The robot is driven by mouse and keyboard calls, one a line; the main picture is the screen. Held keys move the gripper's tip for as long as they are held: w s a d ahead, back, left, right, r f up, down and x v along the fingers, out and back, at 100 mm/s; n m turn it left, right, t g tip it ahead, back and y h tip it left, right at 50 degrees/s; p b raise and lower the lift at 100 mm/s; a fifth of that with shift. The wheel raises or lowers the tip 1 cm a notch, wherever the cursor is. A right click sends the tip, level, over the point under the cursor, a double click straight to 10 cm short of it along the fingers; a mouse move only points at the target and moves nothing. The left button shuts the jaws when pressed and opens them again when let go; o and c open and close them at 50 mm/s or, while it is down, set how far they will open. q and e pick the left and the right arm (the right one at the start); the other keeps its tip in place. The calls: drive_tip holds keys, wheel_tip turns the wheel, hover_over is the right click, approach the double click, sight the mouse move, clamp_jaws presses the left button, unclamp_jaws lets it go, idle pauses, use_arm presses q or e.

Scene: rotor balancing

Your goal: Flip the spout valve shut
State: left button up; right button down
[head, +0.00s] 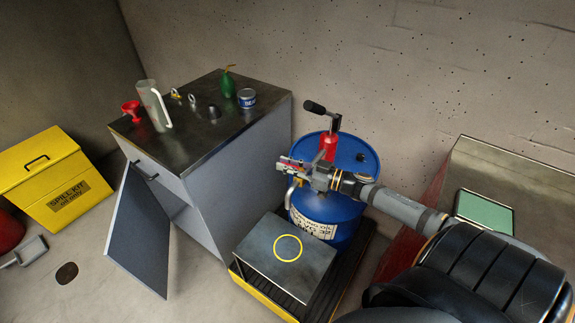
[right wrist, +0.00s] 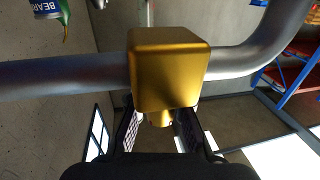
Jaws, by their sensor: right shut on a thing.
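The spout valve is a gold block (right wrist: 168,68) on a grey spout pipe (right wrist: 60,82) in the right wrist view. The pipe runs across the picture and bends upward at the right. My right gripper (right wrist: 158,122) is shut on the short gold stem below the block. In the head view, my right gripper (head: 300,170) is in front of the upper part of the blue drum (head: 335,205), and the spout (head: 292,192) bends down beside it. The gripper largely hides the valve there. A red pump (head: 328,145) with a black handle stands on the drum. My left gripper is out of view.
A low metal stand (head: 262,262) with a yellow ring on top is below the spout. A grey cabinet (head: 225,165) with its door (head: 140,235) open stands left of the drum. Its top holds a jug (head: 152,105), red funnel (head: 131,110) and blue tin (head: 246,98). A bench (head: 495,165) is at right.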

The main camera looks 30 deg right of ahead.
drive_tip(key=shift+w+d+r+m+t+h+p, duration=0.15)
drive_tip(key=shift+m+t+h+p, duration=0.35)
drive_tip(key=shift+p, duration=0.5)
drive_tip(key=shift+d+r+m+t+h+p, duration=0.1)
drive_tip(key=shift+r+m+t+h+p, duration=0.25)
drive_tip(key=shift+h+p, duration=0.5)
drive_tip(key=shift+d+f+m+p, duration=0.1)
drive_tip(key=shift+f+m+p, duration=0.15)
drive_tip(key=shift+p, duration=0.2)
drive_tip(key=shift+f+h, duration=0.25)
drive_tip(key=c, duration=1.3)
unclamp_jaws()
drive_tip(key=shift+d, duration=0.1)
